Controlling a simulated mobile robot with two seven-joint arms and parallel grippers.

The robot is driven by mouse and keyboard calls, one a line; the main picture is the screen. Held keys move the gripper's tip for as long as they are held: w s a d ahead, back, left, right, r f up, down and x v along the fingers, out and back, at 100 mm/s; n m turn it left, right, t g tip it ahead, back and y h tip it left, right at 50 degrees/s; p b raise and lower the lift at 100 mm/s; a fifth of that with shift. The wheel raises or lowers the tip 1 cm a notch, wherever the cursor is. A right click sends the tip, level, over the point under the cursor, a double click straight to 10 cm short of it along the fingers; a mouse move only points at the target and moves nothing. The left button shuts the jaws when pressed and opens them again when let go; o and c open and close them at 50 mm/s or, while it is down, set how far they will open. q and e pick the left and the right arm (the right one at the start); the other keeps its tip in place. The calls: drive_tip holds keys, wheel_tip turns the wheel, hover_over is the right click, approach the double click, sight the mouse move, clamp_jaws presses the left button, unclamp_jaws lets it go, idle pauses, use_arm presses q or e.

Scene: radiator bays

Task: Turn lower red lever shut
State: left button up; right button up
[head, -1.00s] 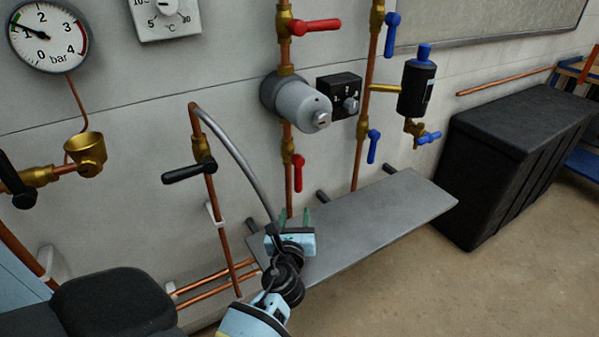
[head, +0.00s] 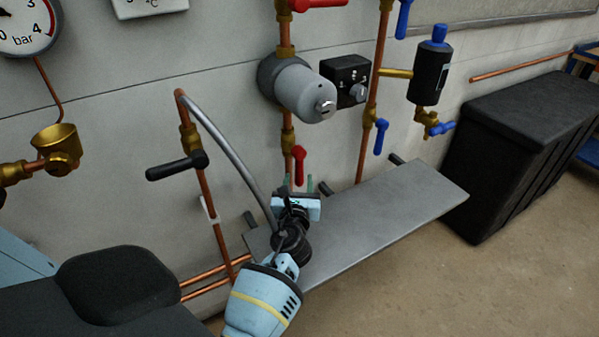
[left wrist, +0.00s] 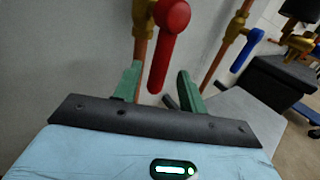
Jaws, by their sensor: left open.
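The lower red lever (head: 299,165) hangs down, parallel to its copper pipe, from a brass valve (head: 288,141) below the grey pump. It also shows in the left wrist view (left wrist: 169,45), with its lower end between the two green fingertips. My left gripper (head: 297,187) is open, just below and in front of the lever's end. In the left wrist view the left gripper (left wrist: 157,88) has a finger on each side of the lever, with gaps visible. The upper red lever (head: 318,3) points right at the top edge. My right gripper is not in view.
A grey shelf (head: 385,215) lies under the gripper, extending right. A blue lever (head: 381,136) hangs on the neighbouring pipe. A black lever (head: 177,166) and grey hose (head: 228,150) are left of my arm. A black chest (head: 520,150) stands at right.

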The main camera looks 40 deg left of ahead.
sight(299, 175)
use_arm(q)
drive_tip(key=shift+b+x, duration=0.3)
drive_tip(key=shift+x, duration=1.95)
clamp_jaws()
